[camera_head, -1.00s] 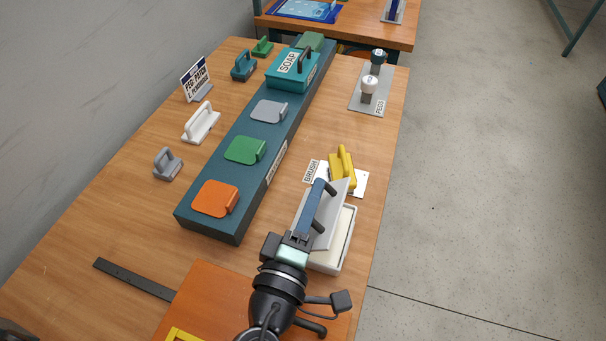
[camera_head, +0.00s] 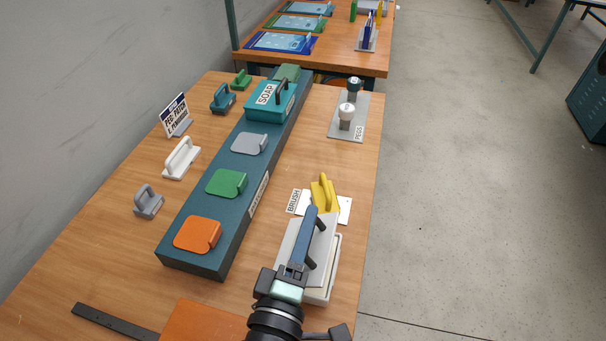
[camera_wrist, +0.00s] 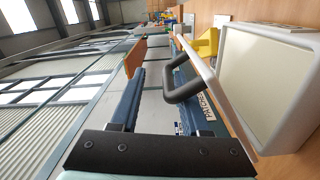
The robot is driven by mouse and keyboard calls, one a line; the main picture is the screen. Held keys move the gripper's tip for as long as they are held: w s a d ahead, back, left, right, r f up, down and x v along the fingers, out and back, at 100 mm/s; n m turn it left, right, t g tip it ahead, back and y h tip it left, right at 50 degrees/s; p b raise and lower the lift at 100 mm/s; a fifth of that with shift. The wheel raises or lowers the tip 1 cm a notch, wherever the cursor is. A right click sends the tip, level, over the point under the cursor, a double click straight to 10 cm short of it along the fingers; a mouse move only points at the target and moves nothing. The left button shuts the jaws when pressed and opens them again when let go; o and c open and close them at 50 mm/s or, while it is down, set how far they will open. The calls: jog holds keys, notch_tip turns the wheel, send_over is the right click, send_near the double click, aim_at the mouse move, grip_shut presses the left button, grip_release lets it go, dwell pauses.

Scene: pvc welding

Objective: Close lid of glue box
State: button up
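The glue box (camera_head: 333,278) is a pale box at the table's front right edge. Its grey lid (camera_head: 321,238) is tilted up over it, partly open. In the wrist view the box's open inside (camera_wrist: 265,85) shows at right, with the lid (camera_wrist: 215,88) edge-on beside it. A black handle (camera_wrist: 178,82) stands out from the lid. My gripper (camera_head: 311,212) lies along the lid's upper face, by the handle. In the wrist view my gripper (camera_wrist: 160,55) has its blue fingers apart, with the right finger close against or passing behind the handle; contact is unclear.
A yellow-handled brush (camera_head: 324,193) sits just behind the box. The long teal stand (camera_head: 228,215) with coloured plates runs along the left. A peg plate (camera_head: 349,128) stands farther back. An orange board (camera_head: 200,322) lies at front left. Open floor is to the right.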

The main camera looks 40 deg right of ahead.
jog(key=shift+w, duration=0.1)
jog(key=shift+a, duration=0.1)
jog(key=shift+r, duration=0.25)
notch_tip(320, 180, up, 10)
jog(key=p, duration=0.2)
jog(key=shift+f+p, duration=0.25)
jog(key=shift+p, duration=0.15)
